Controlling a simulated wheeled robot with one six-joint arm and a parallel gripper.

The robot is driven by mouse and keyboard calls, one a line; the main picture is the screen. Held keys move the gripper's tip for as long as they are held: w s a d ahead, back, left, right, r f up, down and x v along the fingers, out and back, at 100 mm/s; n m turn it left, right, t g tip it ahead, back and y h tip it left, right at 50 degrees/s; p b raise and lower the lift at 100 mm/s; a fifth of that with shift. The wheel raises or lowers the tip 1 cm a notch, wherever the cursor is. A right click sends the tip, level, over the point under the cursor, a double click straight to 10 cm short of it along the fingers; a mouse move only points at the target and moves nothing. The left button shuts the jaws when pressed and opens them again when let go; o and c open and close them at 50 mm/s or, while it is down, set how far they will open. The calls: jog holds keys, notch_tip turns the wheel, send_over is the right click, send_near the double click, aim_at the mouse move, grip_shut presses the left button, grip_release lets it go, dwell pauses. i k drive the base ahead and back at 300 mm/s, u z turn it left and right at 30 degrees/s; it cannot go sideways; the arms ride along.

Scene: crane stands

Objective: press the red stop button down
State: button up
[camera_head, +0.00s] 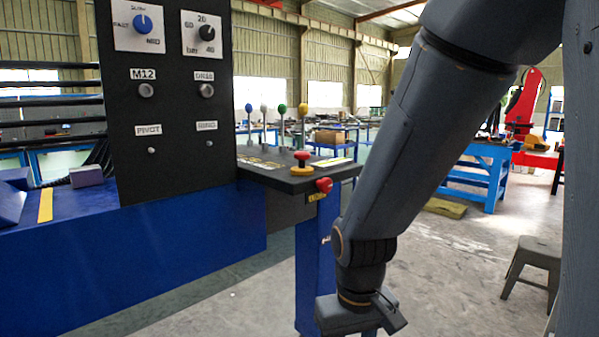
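A red mushroom-shaped button (302,156) stands upright on a yellow base (303,169) on the black console shelf (270,179). A second red knob (324,184) sticks out of the shelf's front edge, with a small yellow label below it. I cannot tell from the view which one is the stop button. My gripper (362,318) hangs low at the bottom of the view, below and to the right of both red parts and apart from them. Its fingers are not clear and are partly cut off by the frame edge, so its opening does not show.
A tall black panel (176,110) with dials and knobs stands left of the shelf. Several coloured-knob levers (264,108) rise behind the button. A blue post (308,270) supports the shelf.

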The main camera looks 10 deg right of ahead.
aim_at(302, 156)
jog(key=z, duration=1.6)
jog(key=i, duration=1.5)
jog(key=u, duration=3.15)
